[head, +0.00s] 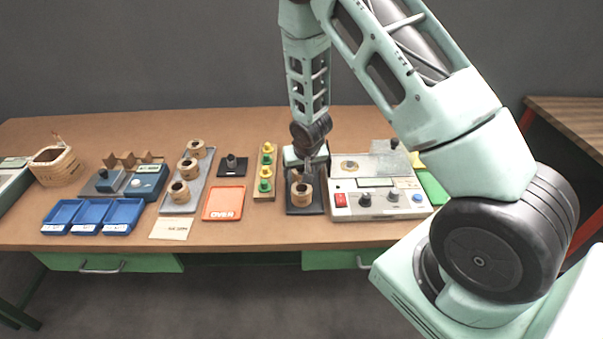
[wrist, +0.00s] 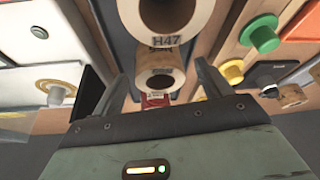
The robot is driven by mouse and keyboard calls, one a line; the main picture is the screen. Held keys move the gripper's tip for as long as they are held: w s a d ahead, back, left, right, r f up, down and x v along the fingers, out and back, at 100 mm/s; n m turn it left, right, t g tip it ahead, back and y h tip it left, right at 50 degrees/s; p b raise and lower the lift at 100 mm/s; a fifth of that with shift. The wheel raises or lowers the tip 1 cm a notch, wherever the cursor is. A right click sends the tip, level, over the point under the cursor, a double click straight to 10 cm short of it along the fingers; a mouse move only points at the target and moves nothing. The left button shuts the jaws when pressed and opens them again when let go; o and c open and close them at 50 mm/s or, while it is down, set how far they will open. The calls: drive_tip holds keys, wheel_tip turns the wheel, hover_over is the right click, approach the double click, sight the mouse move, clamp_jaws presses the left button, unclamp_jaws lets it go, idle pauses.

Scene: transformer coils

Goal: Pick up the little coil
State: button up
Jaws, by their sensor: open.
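In the head view, my gripper (head: 306,170) hangs over the dark stand (head: 291,210) beside the instrument box, right above a tan coil (head: 302,197). In the wrist view, my open gripper (wrist: 161,72) has its two dark fingers apart. A small tan coil (wrist: 160,80) with a dark bore shows between the fingertips, with nothing clearly gripped. A larger-looking coil marked H47 (wrist: 165,40) is just beyond it at the top of the view. I cannot tell which of these is the coil seen in the head view.
A grey rack (head: 208,178) holds three coils to the left. A strip of yellow and green knobs (head: 265,170) stands left of the stand, and an instrument box (head: 345,212) with a red switch stands close on its right. An orange tray (head: 223,203) and blue trays (head: 124,216) lie farther left.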

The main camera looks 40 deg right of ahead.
drive_tip(key=shift+w+d+f, duration=0.1)
drive_tip(key=shift+w+f, duration=0.1)
drive_tip(key=shift+f, duration=0.3)
drive_tip(key=c, duration=1.1)
drive_tip(key=shift+r, duration=0.1)
